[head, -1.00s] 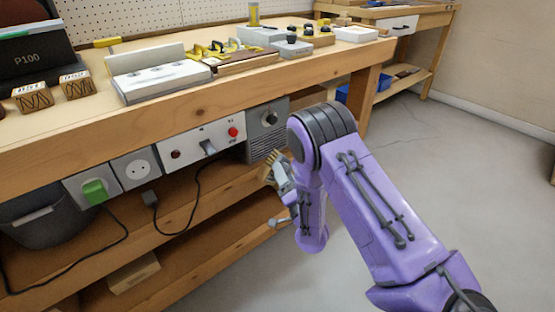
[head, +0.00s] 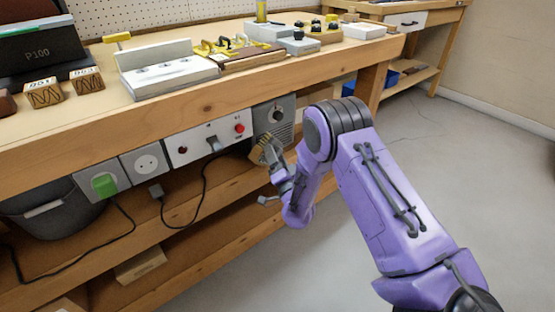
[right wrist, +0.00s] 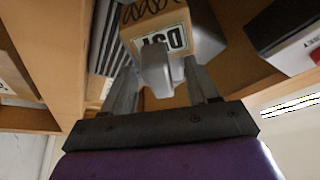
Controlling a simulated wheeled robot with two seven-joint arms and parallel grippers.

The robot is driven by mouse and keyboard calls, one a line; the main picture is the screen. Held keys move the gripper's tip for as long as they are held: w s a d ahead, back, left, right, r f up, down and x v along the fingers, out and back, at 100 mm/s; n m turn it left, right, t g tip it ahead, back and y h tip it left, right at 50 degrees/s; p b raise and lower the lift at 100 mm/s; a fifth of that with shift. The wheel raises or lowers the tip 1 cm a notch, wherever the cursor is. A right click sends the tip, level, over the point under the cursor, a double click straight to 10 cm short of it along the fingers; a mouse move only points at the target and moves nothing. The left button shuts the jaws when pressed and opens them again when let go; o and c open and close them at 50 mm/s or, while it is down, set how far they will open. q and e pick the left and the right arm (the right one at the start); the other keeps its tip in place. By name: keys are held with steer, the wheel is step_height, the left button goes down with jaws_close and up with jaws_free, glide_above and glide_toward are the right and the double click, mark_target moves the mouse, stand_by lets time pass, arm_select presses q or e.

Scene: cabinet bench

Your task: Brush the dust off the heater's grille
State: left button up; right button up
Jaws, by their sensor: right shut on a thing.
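The heater (head: 274,114) is a grey box with a dark knob, fixed under the bench's front edge. Its slatted grille (head: 286,134) is partly hidden by my right arm and the brush; slats of the grille also show in the right wrist view (right wrist: 102,62). My right gripper (head: 277,172) is shut on the brush (head: 264,150), whose tan head is up at the grille's lower left. In the right wrist view the brush (right wrist: 157,38) has a wooden block with a "DST" label, between the fingers (right wrist: 160,88). I cannot tell whether it touches the grille. My left gripper is not in view.
Left of the heater are a switch panel (head: 208,142), a socket (head: 147,163) and a green switch (head: 104,184). A cable (head: 203,195) hangs below. The wooden bench (head: 200,105) overhangs; lower shelves lie beneath. The floor at right is clear.

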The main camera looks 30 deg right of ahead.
steer(key=shift+w+a, duration=0.1)
steer(key=shift+w, duration=1.05)
stand_by(0.4)
steer(key=shift+d, duration=2)
steer(key=shift+w, duration=0.2)
steer(key=shift+a+r, duration=0.1)
steer(key=shift+a, duration=2)
